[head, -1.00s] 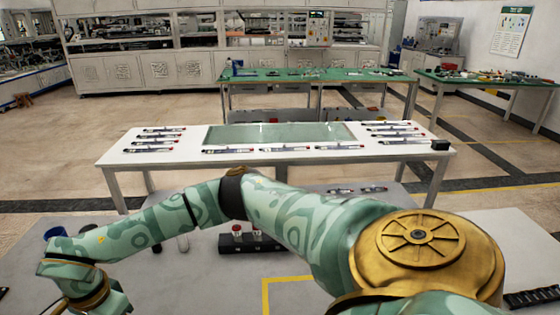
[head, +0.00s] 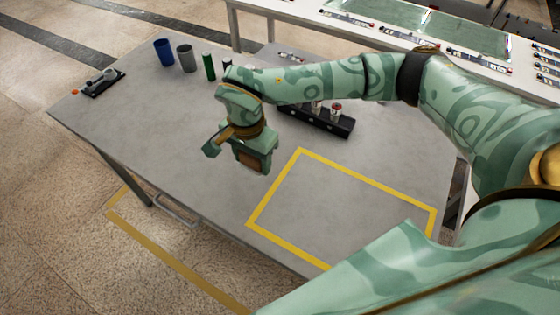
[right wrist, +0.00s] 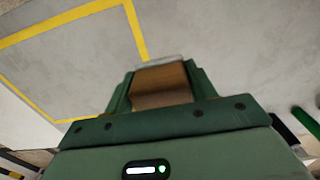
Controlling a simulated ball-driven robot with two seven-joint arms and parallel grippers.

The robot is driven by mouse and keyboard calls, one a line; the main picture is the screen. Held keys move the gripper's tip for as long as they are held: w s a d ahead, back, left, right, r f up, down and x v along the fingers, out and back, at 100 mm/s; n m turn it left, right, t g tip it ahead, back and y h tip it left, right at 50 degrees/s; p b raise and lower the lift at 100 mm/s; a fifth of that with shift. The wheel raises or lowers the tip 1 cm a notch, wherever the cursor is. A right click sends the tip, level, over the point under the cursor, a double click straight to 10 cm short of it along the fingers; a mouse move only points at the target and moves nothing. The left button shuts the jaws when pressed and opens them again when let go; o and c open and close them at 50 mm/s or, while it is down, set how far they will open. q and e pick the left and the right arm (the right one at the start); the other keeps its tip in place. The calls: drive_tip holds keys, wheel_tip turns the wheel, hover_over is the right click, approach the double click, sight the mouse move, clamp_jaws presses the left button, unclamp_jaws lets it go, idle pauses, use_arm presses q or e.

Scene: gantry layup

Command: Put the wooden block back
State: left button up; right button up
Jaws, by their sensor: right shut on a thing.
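My right gripper (head: 254,156) is over the grey table, left of the yellow-taped rectangle (head: 257,211). It is shut on the wooden block (head: 249,161), a brown piece partly hidden by the fingers in the head view. In the right wrist view the block (right wrist: 160,84) sits between the two green fingers of the gripper (right wrist: 160,75), with the tape outline (right wrist: 62,20) beyond it. The block appears held above the tabletop; the exact gap is hard to tell. My left gripper is not in view.
A black rack with red-capped items (head: 325,120) stands behind the gripper. A blue cup (head: 164,52), a grey cup (head: 187,58) and a green cylinder (head: 209,67) stand at the back. A small device (head: 102,82) lies far left. The area inside the tape is clear.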

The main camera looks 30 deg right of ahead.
drive_tip(key=b, duration=0.2)
hover_over(277, 174)
drive_tip(key=f, duration=0.6)
drive_tip(key=shift+a+f, duration=0.2)
drive_tip(key=shift+f, duration=0.1)
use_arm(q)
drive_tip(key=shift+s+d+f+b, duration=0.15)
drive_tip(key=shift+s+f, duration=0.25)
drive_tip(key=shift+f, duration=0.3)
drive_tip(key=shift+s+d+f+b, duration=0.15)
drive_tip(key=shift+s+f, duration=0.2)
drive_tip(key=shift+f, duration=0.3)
use_arm(e)
drive_tip(key=shift+d+f, duration=0.15)
drive_tip(key=shift+f, duration=1.55)
drive_tip(key=shift+f, duration=0.15)
drive_tip(key=o, duration=1)
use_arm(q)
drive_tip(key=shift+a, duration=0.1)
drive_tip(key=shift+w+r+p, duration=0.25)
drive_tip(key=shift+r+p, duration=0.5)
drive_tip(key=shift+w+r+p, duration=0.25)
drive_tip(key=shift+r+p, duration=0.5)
use_arm(e)
drive_tip(key=shift+r, duration=6.2)
